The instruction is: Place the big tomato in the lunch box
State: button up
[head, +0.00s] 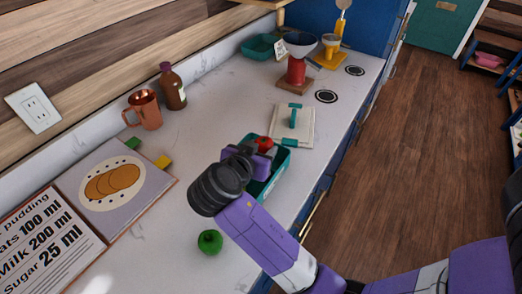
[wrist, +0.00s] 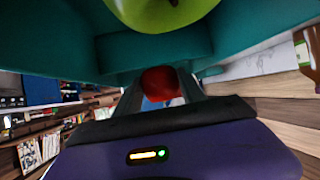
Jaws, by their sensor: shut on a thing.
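The big tomato (head: 265,142) is red and sits between the fingers of my gripper (head: 259,149), which is shut on it. The tomato also shows in the wrist view (wrist: 160,77), with the fingers on both sides of it. The teal lunch box (head: 279,168) is at the counter's front edge, partly hidden behind my gripper and arm. Its teal walls fill the upper part of the wrist view (wrist: 230,38). The tomato is at or over the box; I cannot tell whether it touches the bottom.
A yellow-green round thing (wrist: 160,8) shows near the teal walls. A green vegetable (head: 210,242) lies on the counter near my arm. A pale lid (head: 302,133) with a teal handle lies behind the box. A copper mug (head: 147,109) and brown bottle (head: 173,88) stand by the wall.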

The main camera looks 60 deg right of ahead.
jog(key=shift+f, duration=0.5)
jog(key=shift+f, duration=0.1)
jog(key=shift+f+b, duration=0.6)
jog(key=o, duration=1.4)
jog(key=shift+s+a+f, duration=0.1)
jog(key=shift+f, duration=0.05)
jog(key=shift+r+p, duration=0.55)
jog(key=shift+a+r, duration=0.25)
jog(key=shift+a, duration=0.05)
jog(key=b+v, duration=0.1)
jog(key=v, duration=1)
jog(key=shift+a+r, duration=0.1)
jog(key=shift+r, duration=0.15)
